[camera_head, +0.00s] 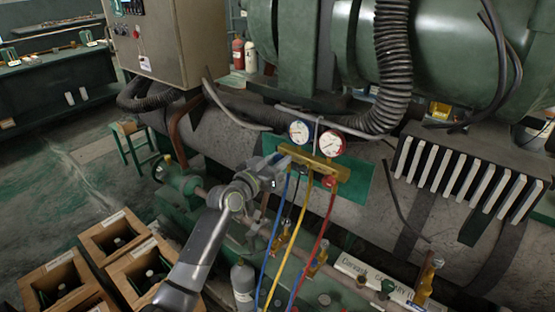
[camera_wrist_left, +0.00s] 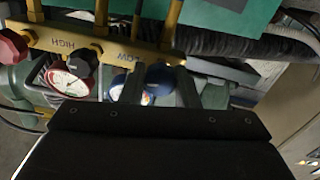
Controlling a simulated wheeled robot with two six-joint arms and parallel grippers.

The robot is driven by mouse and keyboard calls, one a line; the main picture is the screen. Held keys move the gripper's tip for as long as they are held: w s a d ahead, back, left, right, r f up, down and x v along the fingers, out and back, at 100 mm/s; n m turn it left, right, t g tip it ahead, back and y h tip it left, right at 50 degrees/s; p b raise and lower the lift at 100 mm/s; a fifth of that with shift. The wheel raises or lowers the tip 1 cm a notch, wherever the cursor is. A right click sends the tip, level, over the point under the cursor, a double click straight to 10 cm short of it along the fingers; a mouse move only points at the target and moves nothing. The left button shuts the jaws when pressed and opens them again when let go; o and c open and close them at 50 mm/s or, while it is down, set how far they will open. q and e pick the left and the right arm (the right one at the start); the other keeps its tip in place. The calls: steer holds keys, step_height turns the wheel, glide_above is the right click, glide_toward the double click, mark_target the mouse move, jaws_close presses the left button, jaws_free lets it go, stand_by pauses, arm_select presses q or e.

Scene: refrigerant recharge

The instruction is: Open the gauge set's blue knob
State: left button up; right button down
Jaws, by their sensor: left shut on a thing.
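The gauge set has a brass manifold (camera_head: 318,166) on a green panel, with a blue gauge (camera_head: 299,132) and a red gauge (camera_head: 331,144) above it. A red knob (camera_head: 329,181) shows at its right end. The blue knob (camera_wrist_left: 160,76) shows in the left wrist view, near the "LOW" mark, between the fingers of my left gripper (camera_wrist_left: 161,84). My left gripper (camera_head: 278,166) is shut on it at the manifold's left end; in the head view the gripper mostly hides this knob. My right gripper is not in view.
Yellow, blue and red hoses (camera_head: 273,245) hang below the manifold beside my left arm. A grey cylinder (camera_head: 243,283) stands below. Wooden crates (camera_head: 115,236) stand at lower left. A black corrugated pipe (camera_head: 393,65) runs down behind the gauges.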

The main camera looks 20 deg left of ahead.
arm_select(q)
steer(key=n+p, duration=0.2)
steer(key=n, duration=0.3)
steer(key=shift+r, duration=0.1)
steer(key=n+p, duration=0.2)
steer(key=n, duration=0.3)
steer(key=n+p, duration=0.2)
steer(key=n, duration=0.3)
steer(key=shift+n+p, duration=0.65)
steer(key=shift+n, duration=0.95)
steer(key=o, duration=1)
steer(key=shift+c, duration=0.2)
steer(key=shift+s, duration=0.15)
steer(key=v, duration=1.7)
steer(key=shift+b, duration=0.45)
